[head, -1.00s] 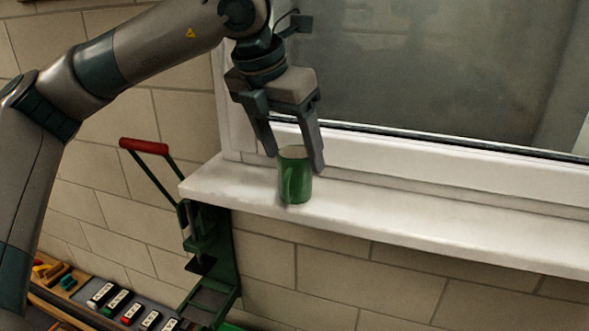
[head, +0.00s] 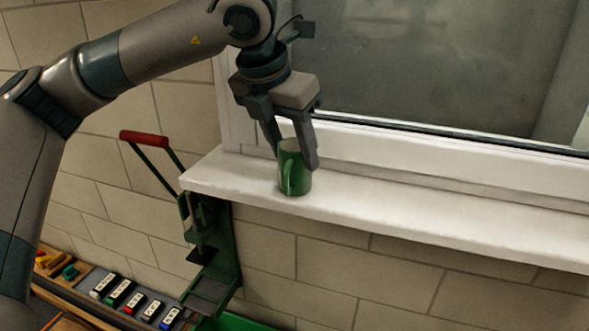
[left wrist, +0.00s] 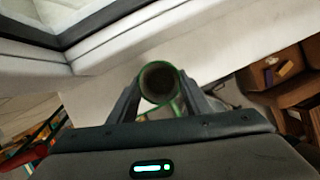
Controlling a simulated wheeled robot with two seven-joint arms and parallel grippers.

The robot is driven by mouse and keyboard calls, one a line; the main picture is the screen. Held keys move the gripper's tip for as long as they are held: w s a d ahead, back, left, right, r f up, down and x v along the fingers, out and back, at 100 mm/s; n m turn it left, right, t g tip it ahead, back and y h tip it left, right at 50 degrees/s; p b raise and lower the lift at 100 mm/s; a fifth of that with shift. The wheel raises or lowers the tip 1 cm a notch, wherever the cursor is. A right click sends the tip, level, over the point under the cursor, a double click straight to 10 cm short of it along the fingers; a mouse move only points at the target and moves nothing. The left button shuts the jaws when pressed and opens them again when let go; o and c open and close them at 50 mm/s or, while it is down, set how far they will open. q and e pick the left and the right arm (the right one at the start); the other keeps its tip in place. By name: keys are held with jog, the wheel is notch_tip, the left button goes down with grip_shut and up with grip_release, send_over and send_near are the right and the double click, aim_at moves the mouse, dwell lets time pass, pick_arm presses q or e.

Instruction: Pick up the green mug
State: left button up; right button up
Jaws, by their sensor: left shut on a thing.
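The green mug (head: 294,175) stands upright on the white window sill, close to the sill's left end. Its handle faces the front in the head view. My left gripper (head: 295,160) comes down from above, with one finger on each side of the mug, and is shut on it. In the left wrist view, the mug's round opening (left wrist: 158,84) lies between the two fingers of my left gripper (left wrist: 160,98). I cannot tell whether the mug's base touches the sill. My right gripper is not in view.
The white sill (head: 420,210) runs clear to the right, below the window (head: 440,60). A green lever tool with a red handle (head: 144,138) stands left of the sill. Small labelled items (head: 125,295) lie in a tray at the lower left.

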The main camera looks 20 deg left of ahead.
pick_arm(q)
jog(key=shift+r, duration=0.15)
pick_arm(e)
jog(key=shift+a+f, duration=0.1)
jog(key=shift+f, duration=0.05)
